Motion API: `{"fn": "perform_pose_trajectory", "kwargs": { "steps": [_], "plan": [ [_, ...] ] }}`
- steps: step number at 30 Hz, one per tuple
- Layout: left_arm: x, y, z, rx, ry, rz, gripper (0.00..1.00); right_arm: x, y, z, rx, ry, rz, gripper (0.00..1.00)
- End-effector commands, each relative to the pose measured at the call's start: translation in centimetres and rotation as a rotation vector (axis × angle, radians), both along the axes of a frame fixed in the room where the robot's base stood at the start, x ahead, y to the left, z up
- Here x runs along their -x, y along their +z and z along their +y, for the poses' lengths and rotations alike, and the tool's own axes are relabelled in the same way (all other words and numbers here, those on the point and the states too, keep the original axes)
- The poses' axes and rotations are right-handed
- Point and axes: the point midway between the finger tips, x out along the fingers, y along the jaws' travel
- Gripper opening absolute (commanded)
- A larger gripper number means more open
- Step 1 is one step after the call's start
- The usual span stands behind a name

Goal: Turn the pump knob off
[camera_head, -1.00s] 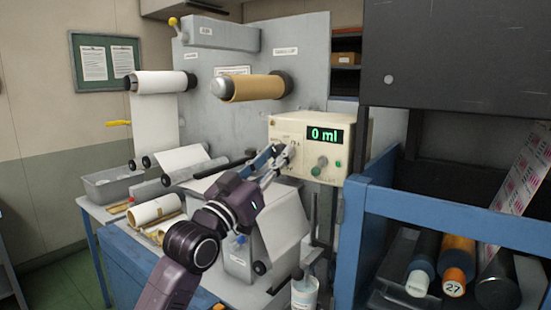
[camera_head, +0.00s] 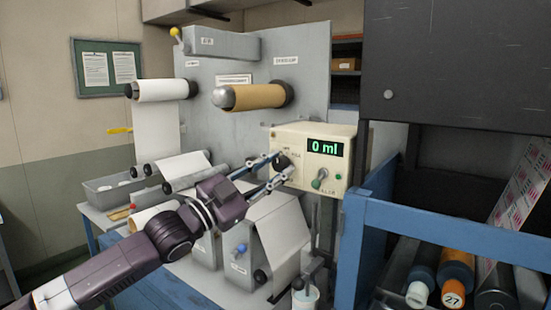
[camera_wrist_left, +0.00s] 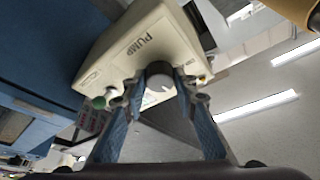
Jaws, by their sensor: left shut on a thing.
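The cream pump box (camera_head: 335,170) stands at the right of the machine, with a green display reading 0 ml. Its dark round knob (camera_head: 281,160) is on the left part of the front face. My left gripper (camera_head: 281,165) reaches in from the left, with one finger on each side of this knob. The left wrist view shows the knob (camera_wrist_left: 160,76) held between the fingertips, beside the word PUMP on the box (camera_wrist_left: 125,40). The fingers partly hide the labels around the knob. My right gripper is in neither view.
A blue frame (camera_head: 440,225) with rolls stands close on the right. Paper rolls (camera_head: 255,96) and a grey panel are behind. A white bottle (camera_head: 305,298) stands below the box.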

Motion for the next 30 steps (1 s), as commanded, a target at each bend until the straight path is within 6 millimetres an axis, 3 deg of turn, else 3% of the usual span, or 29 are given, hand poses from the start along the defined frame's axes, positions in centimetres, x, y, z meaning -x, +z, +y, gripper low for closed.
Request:
{"fn": "perform_pose_trajectory", "kwargs": {
  "steps": [5, 19, 20, 21, 24, 30],
  "plan": [
    [-0.03, 0.27, 0.06, -0.034, 0.001, -0.026, 0.02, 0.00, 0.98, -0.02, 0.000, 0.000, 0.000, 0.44],
    [-0.03, 0.13, 0.06, -0.044, 0.001, -0.036, 0.02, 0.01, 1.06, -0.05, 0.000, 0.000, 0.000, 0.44],
    [-0.02, 0.14, 0.05, -0.044, 0.001, -0.036, 0.28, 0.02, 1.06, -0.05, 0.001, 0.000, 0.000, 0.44],
    [-0.02, 0.14, 0.05, -0.044, 0.001, -0.036, 0.32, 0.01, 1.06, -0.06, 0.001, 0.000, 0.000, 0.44],
    [-0.02, 0.13, 0.03, -0.044, 0.001, -0.036, 0.43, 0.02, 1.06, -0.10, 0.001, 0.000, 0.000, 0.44],
    [0.00, 0.08, -0.01, -0.044, 0.001, -0.034, 0.44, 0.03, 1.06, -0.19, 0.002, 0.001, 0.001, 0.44]
  ]
}}
